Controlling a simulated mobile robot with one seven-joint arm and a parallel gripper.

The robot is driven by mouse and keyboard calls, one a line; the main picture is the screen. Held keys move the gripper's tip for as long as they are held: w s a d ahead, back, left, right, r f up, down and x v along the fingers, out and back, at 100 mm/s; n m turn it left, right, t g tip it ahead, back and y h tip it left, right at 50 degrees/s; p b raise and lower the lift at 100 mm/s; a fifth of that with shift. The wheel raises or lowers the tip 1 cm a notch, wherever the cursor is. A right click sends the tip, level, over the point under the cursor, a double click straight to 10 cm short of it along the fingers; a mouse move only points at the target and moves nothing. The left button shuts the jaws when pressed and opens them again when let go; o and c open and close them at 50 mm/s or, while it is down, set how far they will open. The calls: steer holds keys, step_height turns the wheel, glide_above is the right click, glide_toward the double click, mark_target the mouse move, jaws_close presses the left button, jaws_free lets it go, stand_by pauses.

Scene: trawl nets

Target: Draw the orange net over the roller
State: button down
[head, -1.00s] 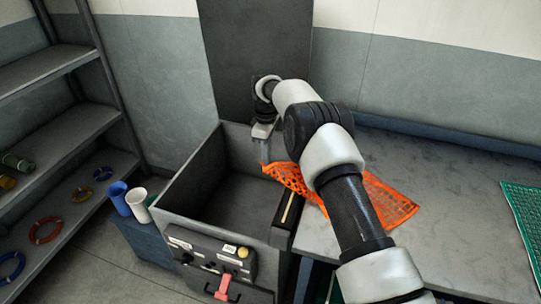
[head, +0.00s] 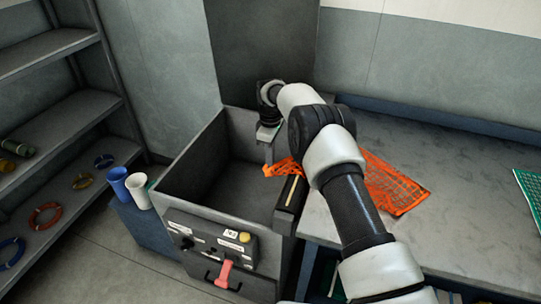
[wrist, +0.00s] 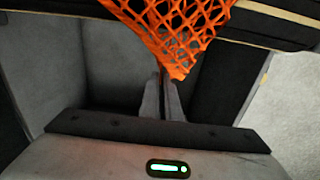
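The orange net (head: 395,187) lies on the grey table right of the bin, partly hidden behind my arm. Its left part (head: 283,167) reaches across the roller (head: 291,192), a dark bar with a yellow stripe on the bin's right edge. In the wrist view the net (wrist: 175,30) crosses the dark roller (wrist: 275,25) and narrows to a corner at my fingertips. My gripper (head: 268,153) is above the bin, left of the roller. In the wrist view my gripper (wrist: 166,78) looks shut on that corner, its fingers close together.
The open grey bin (head: 190,165) has a front panel (head: 215,245) with a red handle (head: 224,272). A blue cup (head: 118,183) and a white cup (head: 137,190) stand left of it. A green net (head: 530,200) lies at the far right of the table. Shelves (head: 60,120) stand at left.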

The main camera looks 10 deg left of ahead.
steer(key=c, duration=1.3)
jaws_free()
steer(key=o, duration=0.7)
steer(key=shift+c, duration=0.2)
steer(key=shift+r, duration=0.2)
step_height(320, 180, up, 5)
steer(key=shift+r+p, duration=0.1)
steer(key=shift+p, duration=1.1)
